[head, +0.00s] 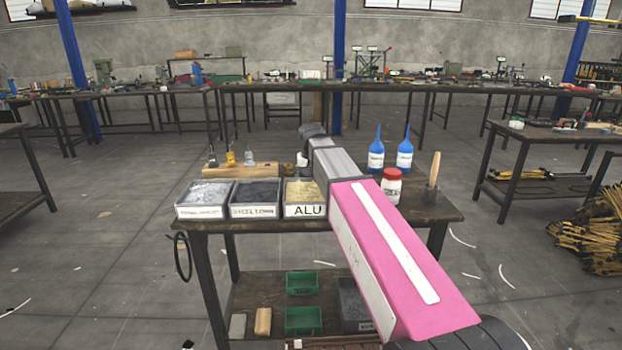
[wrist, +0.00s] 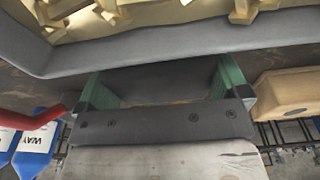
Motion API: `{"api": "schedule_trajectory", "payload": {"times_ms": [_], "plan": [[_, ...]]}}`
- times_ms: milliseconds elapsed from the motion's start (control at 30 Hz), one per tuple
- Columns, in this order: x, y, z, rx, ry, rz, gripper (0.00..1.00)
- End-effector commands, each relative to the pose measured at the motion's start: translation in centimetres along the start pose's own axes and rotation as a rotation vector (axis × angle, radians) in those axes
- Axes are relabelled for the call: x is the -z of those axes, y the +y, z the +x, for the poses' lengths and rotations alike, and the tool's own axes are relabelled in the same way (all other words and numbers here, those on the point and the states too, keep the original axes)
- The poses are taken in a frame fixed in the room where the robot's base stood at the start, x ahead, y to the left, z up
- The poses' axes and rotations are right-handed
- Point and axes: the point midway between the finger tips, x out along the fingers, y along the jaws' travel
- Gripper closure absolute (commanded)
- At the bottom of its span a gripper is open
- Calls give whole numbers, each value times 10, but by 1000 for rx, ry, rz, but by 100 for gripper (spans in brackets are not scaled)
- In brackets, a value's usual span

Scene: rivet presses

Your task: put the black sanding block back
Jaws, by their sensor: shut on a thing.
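My gripper (wrist: 165,92) shows in the wrist view with its two green fingers set well apart. It is shut on a dark, flat-faced thing that spans the space between them, which fits the black sanding block (wrist: 165,80). Only one face of the block shows, and its lower part is hidden. A grey bin of yellowish pieces (wrist: 135,45) lies just beyond the fingers at the top of that view. In the head view my arm's pink and grey links reach over the table, and the gripper and block are hidden behind them.
On the table (head: 450,210) stand three labelled bins, including the ALU bin (head: 305,211), a long wooden block (head: 235,170), blue bottles (head: 376,152), a red-lidded jar (head: 391,186) and a wooden-handled tool (head: 433,175). The lower shelf holds green bins (head: 303,320) and a tan block (head: 263,321).

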Motion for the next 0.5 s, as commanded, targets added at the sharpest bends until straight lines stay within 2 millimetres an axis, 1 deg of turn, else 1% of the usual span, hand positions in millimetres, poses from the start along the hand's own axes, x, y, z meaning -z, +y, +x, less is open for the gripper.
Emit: {"api": "schedule_trajectory", "payload": {"times_ms": [33, 67, 367, 500], "plan": [[0, 0, 2, 0, 0, 0, 26], [0, 0, 1, 0, 0, 0, 0], [0, 0, -1, 0, 0, 0, 0], [0, 0, -13, 0, 1, 0, 0]]}}
